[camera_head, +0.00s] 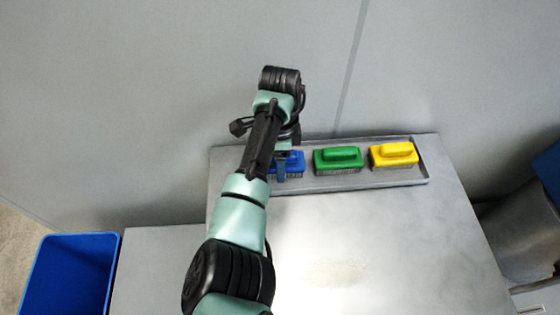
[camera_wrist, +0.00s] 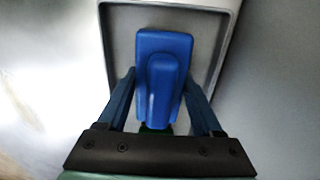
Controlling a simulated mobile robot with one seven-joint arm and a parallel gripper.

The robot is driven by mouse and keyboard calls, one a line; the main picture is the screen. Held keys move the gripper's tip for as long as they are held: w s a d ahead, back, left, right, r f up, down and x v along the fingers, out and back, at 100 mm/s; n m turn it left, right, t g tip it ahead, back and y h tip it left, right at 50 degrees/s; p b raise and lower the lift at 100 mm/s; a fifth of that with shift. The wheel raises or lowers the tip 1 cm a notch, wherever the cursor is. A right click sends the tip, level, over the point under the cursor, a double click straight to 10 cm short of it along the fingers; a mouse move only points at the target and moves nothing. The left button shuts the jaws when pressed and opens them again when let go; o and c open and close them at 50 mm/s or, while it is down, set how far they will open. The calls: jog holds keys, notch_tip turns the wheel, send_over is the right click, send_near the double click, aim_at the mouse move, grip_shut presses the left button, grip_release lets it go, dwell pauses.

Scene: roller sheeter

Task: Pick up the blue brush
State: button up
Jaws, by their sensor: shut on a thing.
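The blue brush (camera_head: 294,163) is at the left end of a grey tray (camera_head: 372,184) on the metal table, partly hidden behind my arm in the head view. In the wrist view the blue brush (camera_wrist: 163,85) fills the middle, its raised handle running lengthwise between the fingers. My gripper (camera_wrist: 160,92) is shut on the brush, one finger on each side of it. In the head view my gripper (camera_head: 281,165) reaches down onto the brush from above. I cannot tell whether the brush still touches the tray.
A green brush (camera_head: 338,160) and a yellow brush (camera_head: 393,155) stand in the tray to the right. A wall rises close behind the tray. A blue bin (camera_head: 68,275) is at lower left.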

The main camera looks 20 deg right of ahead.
notch_tip(320, 180, up, 10)
jog(key=shift+r+b, duration=0.1)
jog(key=shift+b, duration=0.3)
